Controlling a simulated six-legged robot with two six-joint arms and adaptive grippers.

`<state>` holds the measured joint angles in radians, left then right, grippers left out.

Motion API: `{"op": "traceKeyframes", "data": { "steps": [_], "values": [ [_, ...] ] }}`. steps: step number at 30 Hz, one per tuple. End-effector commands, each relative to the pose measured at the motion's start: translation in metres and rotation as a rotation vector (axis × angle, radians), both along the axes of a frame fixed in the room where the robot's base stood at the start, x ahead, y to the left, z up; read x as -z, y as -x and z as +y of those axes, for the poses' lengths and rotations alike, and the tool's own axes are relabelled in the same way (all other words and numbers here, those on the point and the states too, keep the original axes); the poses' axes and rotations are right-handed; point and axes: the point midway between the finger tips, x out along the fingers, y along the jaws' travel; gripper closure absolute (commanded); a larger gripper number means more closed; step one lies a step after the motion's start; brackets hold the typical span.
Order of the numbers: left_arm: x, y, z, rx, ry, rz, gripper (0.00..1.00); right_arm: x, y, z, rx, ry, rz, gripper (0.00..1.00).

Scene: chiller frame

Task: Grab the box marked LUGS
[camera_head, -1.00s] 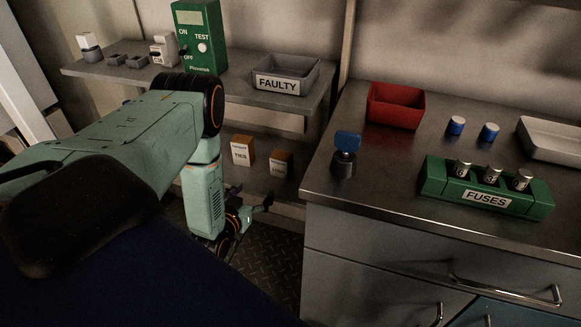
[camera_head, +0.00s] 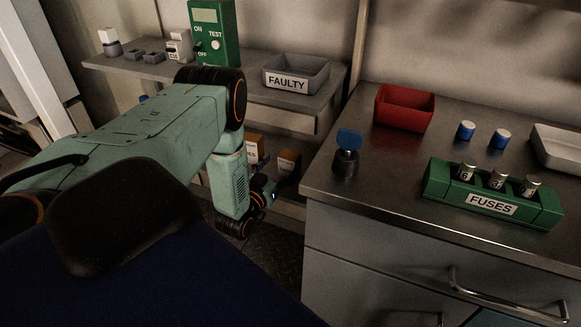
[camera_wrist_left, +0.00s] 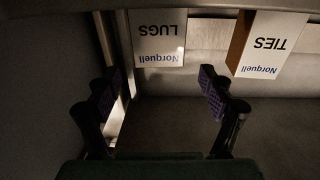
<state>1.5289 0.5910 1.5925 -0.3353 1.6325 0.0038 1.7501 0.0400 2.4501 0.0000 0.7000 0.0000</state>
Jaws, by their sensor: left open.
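The box marked LUGS (camera_wrist_left: 158,38) shows in the left wrist view, upside down, at the top just left of the middle. In the head view the LUGS box (camera_head: 288,160) is small and dark on the low shelf under the FAULTY tray. My left gripper (camera_wrist_left: 160,93) is open and empty, its two purple-padded fingers apart, with the LUGS box beyond and between them, not touching. In the head view my left gripper (camera_head: 265,192) hangs just in front of the boxes, partly hidden by its own wrist.
The TIES box (camera_wrist_left: 268,44) stands beside LUGS, to its right in the wrist view. The upper shelf carries a FAULTY tray (camera_head: 297,73) and a green tester (camera_head: 213,30). The workbench (camera_head: 380,175) with its drawers stands close on the right.

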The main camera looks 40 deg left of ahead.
Motion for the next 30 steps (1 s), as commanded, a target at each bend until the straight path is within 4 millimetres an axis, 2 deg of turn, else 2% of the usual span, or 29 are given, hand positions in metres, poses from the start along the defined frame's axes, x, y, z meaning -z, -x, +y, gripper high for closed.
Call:
{"op": "traceKeyframes", "data": {
  "steps": [1,6,16,30],
  "values": [
    [0.003,-0.009,0.002,0.001,-0.001,-0.005,0.19,0.008,0.0,0.0,0.0,0.0,0.0,0.6],
    [0.003,-0.031,0.006,0.001,-0.001,-0.003,0.19,0.017,0.0,0.0,0.0,0.0,0.0,0.6],
    [0.001,-0.038,0.006,0.001,0.0,0.0,0.19,0.017,0.0,0.0,0.0,0.0,0.0,0.6],
    [0.002,-0.038,0.006,0.001,0.0,0.001,0.58,0.017,0.0,0.0,0.0,0.0,0.0,0.6]
  ]
}}
